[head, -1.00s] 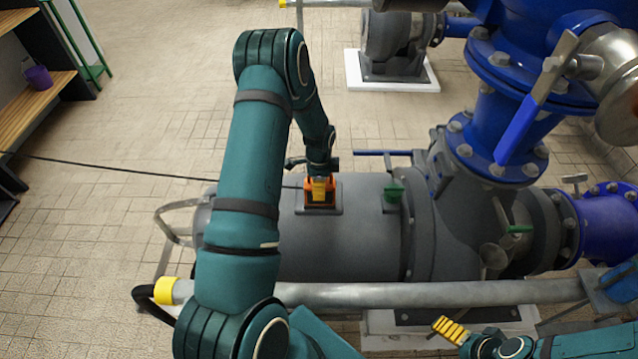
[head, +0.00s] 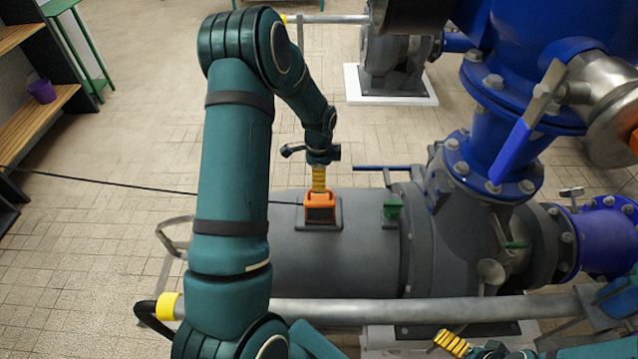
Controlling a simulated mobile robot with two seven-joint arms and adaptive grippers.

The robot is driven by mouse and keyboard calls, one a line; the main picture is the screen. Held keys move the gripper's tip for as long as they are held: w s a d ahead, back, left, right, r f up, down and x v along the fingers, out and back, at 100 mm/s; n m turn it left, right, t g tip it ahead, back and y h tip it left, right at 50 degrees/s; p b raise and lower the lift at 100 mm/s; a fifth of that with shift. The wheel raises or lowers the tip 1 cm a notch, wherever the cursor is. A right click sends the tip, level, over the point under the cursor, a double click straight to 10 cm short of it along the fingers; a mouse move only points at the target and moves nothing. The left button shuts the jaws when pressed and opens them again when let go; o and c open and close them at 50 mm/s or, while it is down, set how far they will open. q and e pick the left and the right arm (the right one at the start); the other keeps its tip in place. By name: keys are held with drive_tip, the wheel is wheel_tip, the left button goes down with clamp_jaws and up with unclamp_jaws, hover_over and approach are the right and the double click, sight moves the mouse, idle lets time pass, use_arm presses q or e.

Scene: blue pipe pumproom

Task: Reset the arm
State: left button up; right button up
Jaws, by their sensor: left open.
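My left arm (head: 232,160) is green and reaches from the bottom left up over the grey pump body, bending down at the elbow. My left gripper (head: 319,187) has yellow fingers, is open and points down just above an orange device with a dark face (head: 320,209). The device sits upright on a grey plate on top of the grey pump body (head: 310,255). The small gap between fingertips and device is hard to judge.
A black cable (head: 150,186) runs from the left to the device. A grey rail with a yellow end (head: 400,309) crosses in front. Blue pipes and a blue-handled valve (head: 515,150) stand right. A wooden shelf (head: 35,110) is left. The tiled floor (head: 110,240) is open.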

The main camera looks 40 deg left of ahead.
use_arm(q)
drive_tip(key=shift+r, duration=0.5)
